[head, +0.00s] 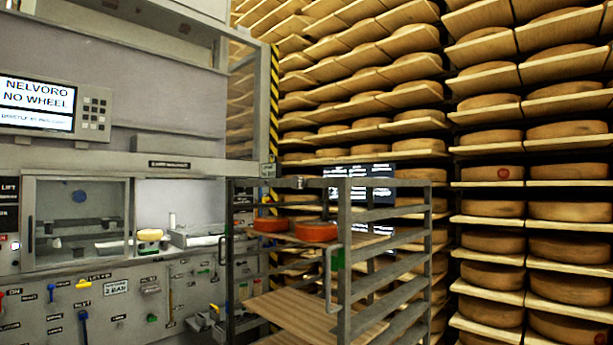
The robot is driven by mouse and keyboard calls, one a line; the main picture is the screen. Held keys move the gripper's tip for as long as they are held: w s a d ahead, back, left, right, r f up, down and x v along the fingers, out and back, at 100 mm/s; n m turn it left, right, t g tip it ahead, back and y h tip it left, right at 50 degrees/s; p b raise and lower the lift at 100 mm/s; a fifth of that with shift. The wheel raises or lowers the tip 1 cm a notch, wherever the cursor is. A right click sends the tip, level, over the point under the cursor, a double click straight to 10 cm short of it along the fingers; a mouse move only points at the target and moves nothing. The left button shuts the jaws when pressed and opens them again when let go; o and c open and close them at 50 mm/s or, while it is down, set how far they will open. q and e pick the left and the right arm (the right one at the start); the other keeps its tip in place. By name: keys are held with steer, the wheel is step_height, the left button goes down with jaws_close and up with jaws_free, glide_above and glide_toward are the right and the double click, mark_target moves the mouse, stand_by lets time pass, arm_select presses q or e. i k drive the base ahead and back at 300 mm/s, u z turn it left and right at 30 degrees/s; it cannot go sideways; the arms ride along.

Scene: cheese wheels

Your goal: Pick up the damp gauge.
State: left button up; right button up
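I cannot make out the damp gauge for certain. A small cylindrical metal object (299,182) stands on the top of the grey rack cart (347,250), near its far left side. A small yellow-topped object (150,235) sits in the open bay of the grey machine (160,295). Either is too small to name. Neither of my grippers is in view.
Two orange-red cheese wheels (316,232) lie on the cart's upper board. A lower wooden board (300,312) is bare. The machine's screen (37,104) reads "NELVORO NO WHEEL". Tall shelves of cheese wheels (495,243) fill the back and right.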

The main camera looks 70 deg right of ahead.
mark_target(269, 170)
steer(key=z, duration=0.75)
steer(key=i, duration=3.55)
steer(key=z, duration=2.3)
